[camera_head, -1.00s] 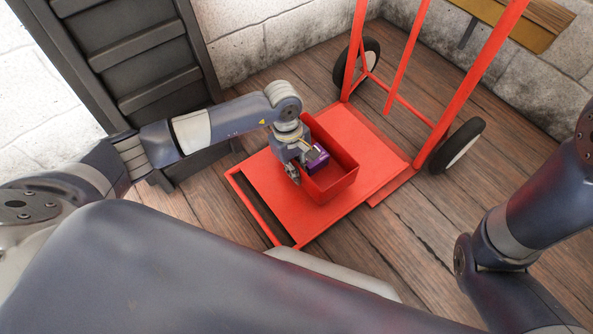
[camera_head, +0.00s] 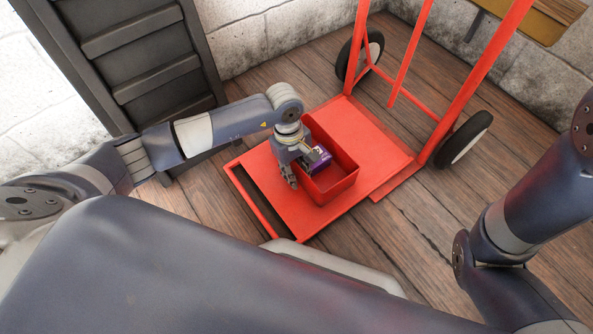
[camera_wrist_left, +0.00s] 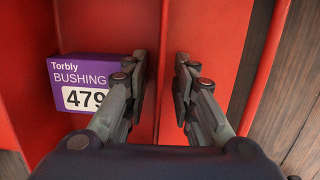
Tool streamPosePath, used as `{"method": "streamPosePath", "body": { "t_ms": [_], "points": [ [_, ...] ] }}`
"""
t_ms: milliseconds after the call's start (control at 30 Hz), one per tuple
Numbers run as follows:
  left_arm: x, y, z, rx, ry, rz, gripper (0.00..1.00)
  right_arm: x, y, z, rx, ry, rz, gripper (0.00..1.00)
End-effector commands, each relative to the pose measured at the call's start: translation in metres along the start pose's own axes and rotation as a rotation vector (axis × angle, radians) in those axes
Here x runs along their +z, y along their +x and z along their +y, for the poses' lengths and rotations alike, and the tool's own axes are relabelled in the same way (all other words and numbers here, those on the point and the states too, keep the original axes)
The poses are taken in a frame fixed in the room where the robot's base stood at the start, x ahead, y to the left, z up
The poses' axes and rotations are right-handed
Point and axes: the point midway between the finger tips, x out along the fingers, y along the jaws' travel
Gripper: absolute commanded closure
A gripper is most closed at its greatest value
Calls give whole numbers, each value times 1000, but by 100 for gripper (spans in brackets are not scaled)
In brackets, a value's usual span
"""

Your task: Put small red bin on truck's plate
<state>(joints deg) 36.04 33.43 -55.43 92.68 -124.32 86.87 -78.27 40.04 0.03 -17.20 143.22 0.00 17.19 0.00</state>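The small red bin (camera_head: 338,186) sits on the red plate (camera_head: 375,142) of the truck (camera_head: 402,60), towards its left front part. A purple box (camera_head: 320,160) lies inside the bin; in the left wrist view this box (camera_wrist_left: 92,84) reads "Torbly BUSHING 479". My left gripper (camera_head: 297,172) is at the bin's left wall. In the left wrist view my left gripper (camera_wrist_left: 162,88) has its fingers apart, one on each side of the bin's wall, with gaps visible. My right gripper is out of view; only part of that arm shows at right.
The truck's two wheels (camera_head: 463,139) stand at the back on the plank floor (camera_head: 425,225). A dark slatted panel (camera_head: 140,60) stands behind my left arm. A stone wall (camera_head: 300,35) closes the back. The plate has bare room right of the bin.

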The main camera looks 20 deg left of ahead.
Motion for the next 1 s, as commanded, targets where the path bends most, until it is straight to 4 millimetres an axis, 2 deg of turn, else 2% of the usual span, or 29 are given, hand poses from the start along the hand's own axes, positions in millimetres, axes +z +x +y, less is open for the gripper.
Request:
{"method": "streamPosePath", "body": {
  "t_ms": [167,267,700,833,1000],
  "points": [
    [1,-3,0,0,0,0,75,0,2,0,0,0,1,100],
    [1,-12,0,1,0,1,75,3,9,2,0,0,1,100],
    [0,-94,0,0,0,2,75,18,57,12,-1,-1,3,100],
    [1,-111,0,-1,0,2,75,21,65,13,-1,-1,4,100],
    [0,-122,0,-1,0,1,75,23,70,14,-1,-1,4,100]
  ]
}}
